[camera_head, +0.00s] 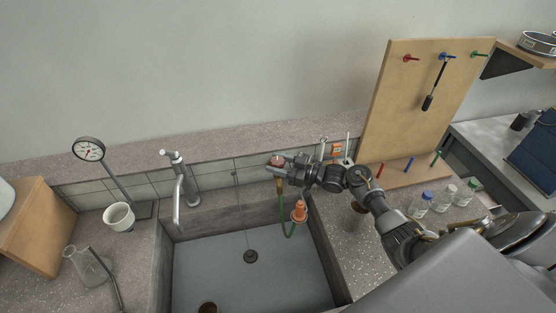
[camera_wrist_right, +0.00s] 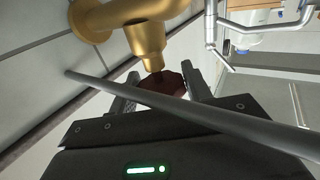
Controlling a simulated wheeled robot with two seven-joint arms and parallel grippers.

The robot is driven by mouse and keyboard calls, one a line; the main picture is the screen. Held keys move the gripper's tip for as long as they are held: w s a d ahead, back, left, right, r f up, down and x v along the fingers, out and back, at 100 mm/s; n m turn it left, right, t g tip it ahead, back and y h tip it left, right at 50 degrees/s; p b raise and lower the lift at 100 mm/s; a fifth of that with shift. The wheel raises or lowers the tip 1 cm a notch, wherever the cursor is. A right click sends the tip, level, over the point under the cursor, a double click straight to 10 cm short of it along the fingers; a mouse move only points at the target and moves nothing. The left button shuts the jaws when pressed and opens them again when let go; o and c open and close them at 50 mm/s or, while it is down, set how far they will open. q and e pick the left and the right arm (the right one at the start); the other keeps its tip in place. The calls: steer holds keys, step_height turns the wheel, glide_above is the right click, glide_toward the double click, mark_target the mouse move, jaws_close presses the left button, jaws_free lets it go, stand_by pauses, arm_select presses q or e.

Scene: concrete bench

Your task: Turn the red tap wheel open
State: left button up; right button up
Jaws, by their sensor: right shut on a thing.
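The red tap wheel (camera_head: 277,160) is at the back wall behind the sink, at the tip of my right gripper (camera_head: 282,168). In the right wrist view the dark red wheel (camera_wrist_right: 165,83) sits below a brass tap body (camera_wrist_right: 148,38), between the two fingers of my right gripper (camera_wrist_right: 160,90). The gripper is shut on the wheel. A grey rod crosses in front of the fingers and hides part of them. The wheel's exact turn angle cannot be told. My left gripper is not in view.
A chrome faucet (camera_head: 178,185) stands left of my gripper. Bottles (camera_head: 420,204) and a wooden pegboard (camera_head: 415,110) stand to the right. The sink basin (camera_head: 215,265) is mostly clear.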

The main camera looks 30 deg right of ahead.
steer(key=o, duration=0.9)
steer(key=b+v, duration=0.3)
steer(key=v, duration=0.8)
steer(key=shift+a, duration=0.15)
